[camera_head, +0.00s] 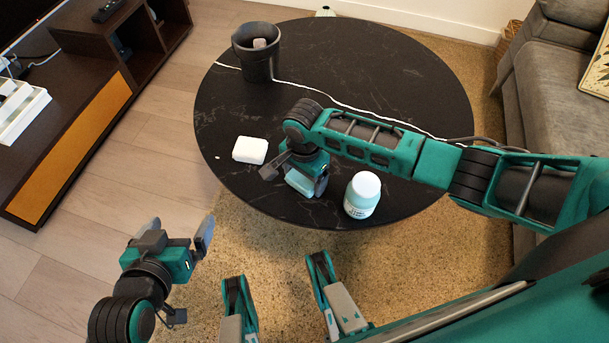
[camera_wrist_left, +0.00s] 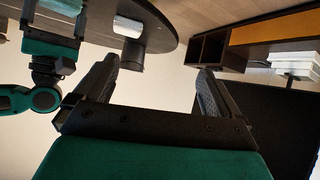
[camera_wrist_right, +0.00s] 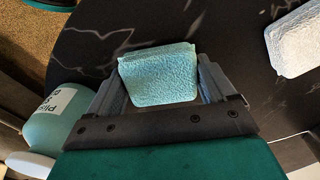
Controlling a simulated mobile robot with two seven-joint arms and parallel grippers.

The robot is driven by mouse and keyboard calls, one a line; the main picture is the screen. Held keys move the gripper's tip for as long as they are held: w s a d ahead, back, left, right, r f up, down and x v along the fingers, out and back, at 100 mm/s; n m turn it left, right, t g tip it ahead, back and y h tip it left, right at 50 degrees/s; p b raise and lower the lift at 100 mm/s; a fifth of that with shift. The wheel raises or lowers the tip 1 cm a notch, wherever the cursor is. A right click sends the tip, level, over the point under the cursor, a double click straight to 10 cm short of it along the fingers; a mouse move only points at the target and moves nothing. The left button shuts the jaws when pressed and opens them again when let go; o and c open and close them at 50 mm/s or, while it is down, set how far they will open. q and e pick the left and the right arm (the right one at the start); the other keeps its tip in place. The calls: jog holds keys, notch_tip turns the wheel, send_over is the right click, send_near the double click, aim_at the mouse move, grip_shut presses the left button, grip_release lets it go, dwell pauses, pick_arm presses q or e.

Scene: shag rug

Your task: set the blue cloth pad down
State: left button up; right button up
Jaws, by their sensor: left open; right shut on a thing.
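The blue cloth pad (camera_wrist_right: 158,78) is a light blue, textured block between the fingers of my right gripper (camera_wrist_right: 160,88). In the head view the pad (camera_head: 300,182) shows under my right gripper (camera_head: 296,176), low over the near part of the round black table (camera_head: 400,85). I cannot tell whether the pad touches the tabletop. My right gripper is shut on it. My left gripper (camera_head: 202,238) is open and empty, off the table's near left side; in the left wrist view its fingers are wide apart.
A white pad (camera_head: 250,150) lies left of my right gripper. A white-capped pale bottle (camera_head: 362,195) stands close on the right. A dark bucket (camera_head: 257,52) with an item in it stands at the back left. A grey sofa (camera_head: 555,90) is at right, a dark cabinet (camera_head: 70,100) at left.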

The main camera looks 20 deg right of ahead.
jog(key=shift+f, duration=0.15)
jog(key=o, duration=0.7)
jog(key=shift+o, duration=0.4)
pick_arm(q)
jog(key=shift+a+f, duration=0.1)
pick_arm(e)
notch_tip(320, 180, up, 12)
jog(key=p, duration=0.5)
jog(key=s+a+f+n+t+y, duration=0.2)
jog(key=s+a+n+t+y, duration=0.3)
jog(key=a+n, duration=0.15)
pick_arm(q)
jog(key=r, duration=0.2)
jog(key=a+r, duration=0.1)
jog(key=shift+s+r+y, duration=0.2)
jog(key=shift+s+y, duration=0.05)
jog(key=shift+y, duration=0.05)
pick_arm(e)
jog(key=s+d+r+n+t+h, duration=0.1)
jog(key=s+d+r+n+t, duration=0.1)
jog(key=d+n+t, duration=0.1)
jog(key=s+d+r+n+t+h, duration=0.1)
jog(key=s+d+n+t, duration=0.1)
jog(key=d+n, duration=0.2)
jog(key=shift+s+d+r+t, duration=0.35)
jog(key=shift+d+r+t, duration=0.05)
jog(key=shift+d, duration=0.7)
